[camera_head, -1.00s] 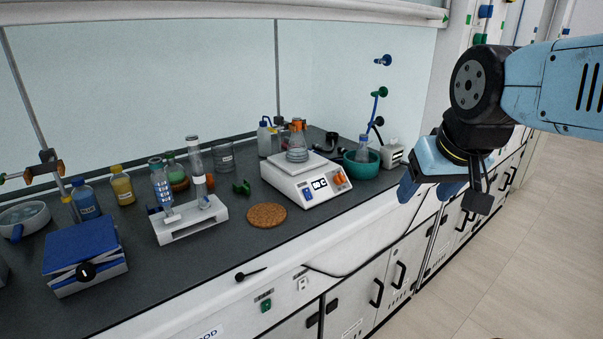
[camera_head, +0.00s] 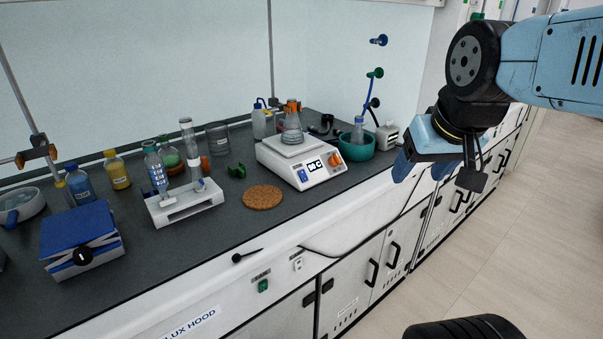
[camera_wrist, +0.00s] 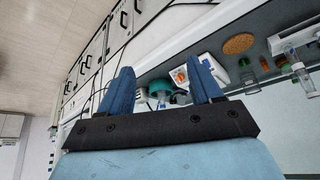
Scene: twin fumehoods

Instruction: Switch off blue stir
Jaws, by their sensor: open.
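The stirrer is a white hotplate unit (camera_head: 302,160) with a blue switch, a small display and an orange knob on its front. A flask with an orange stopper (camera_head: 292,124) stands on its plate. In the wrist view the stirrer (camera_wrist: 208,70) shows partly behind a finger, with its orange knob visible. My gripper (camera_head: 420,172) is open and empty, in front of the bench edge to the right of the stirrer and apart from it. Its two blue fingers (camera_wrist: 163,88) are spread in the wrist view. Whether the switch is on cannot be told.
A teal bowl with a bottle (camera_head: 358,150) stands right of the stirrer. A cork mat (camera_head: 262,198) lies to its left. A tube rack (camera_head: 185,203), a blue lab jack (camera_head: 80,240) and several bottles stand farther left.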

